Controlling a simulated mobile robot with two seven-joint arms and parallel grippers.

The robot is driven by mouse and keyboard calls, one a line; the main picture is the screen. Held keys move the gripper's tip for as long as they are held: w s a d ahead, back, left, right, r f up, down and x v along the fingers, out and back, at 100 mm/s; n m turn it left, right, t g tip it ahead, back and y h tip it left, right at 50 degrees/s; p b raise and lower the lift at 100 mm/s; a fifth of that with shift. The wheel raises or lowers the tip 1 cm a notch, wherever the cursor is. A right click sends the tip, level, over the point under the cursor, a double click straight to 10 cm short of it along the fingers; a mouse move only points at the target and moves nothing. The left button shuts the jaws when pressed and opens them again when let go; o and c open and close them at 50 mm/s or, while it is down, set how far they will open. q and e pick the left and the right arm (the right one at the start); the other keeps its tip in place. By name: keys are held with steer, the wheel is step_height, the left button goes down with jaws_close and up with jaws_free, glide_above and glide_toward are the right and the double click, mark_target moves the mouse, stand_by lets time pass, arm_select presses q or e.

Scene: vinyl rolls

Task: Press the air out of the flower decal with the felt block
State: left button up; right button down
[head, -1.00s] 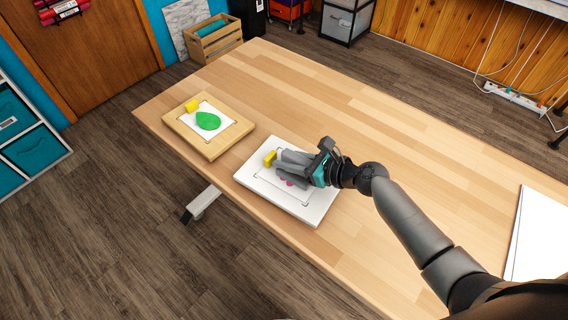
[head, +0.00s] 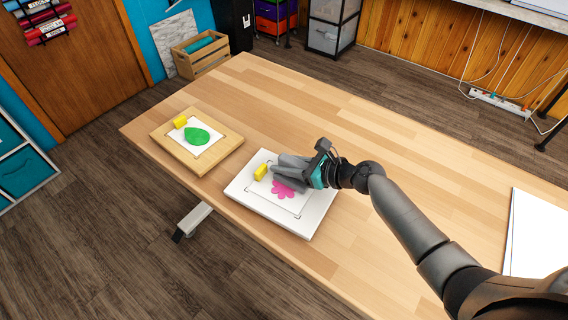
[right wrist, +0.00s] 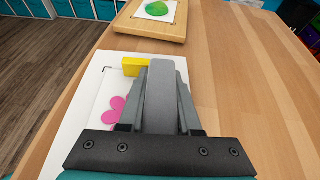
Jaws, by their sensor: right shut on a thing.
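The pink flower decal (head: 284,190) lies on white paper on a white board (head: 298,226). In the right wrist view the flower (right wrist: 115,110) is partly hidden by my gripper. My right gripper (head: 277,172) is over the upper right side of the decal. I cannot tell whether the block touches the decal. My left gripper is not in view.
A wooden board (head: 208,166) with a green leaf decal (head: 197,135) and another yellow block (head: 179,121) lies farther left. A white sheet (head: 535,230) is at right. The table between is clear.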

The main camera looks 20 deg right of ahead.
mark_target(270, 193)
steer(key=shift+s+a+p, duration=0.75)
steer(key=shift+a+p, duration=0.05)
steer(key=shift+s+a+p, duration=1.4)
steer(key=shift+s+a, duration=0.25)
steer(key=shift+a, duration=0.05)
steer(key=shift+w+d+b, duration=1.25)
steer(key=shift+w+d, duration=1.15)
steer(key=shift+d, duration=0.15)
steer(key=shift+s+a, duration=0.1)
steer(key=shift+s+a+p, duration=0.35)
steer(key=shift+a+p, duration=0.05)
steer(key=shift+p, duration=0.15)
steer(key=shift+s+a+p, duration=0.7)
steer(key=shift+s+a, duration=0.1)
steer(key=shift+a, duration=0.05)
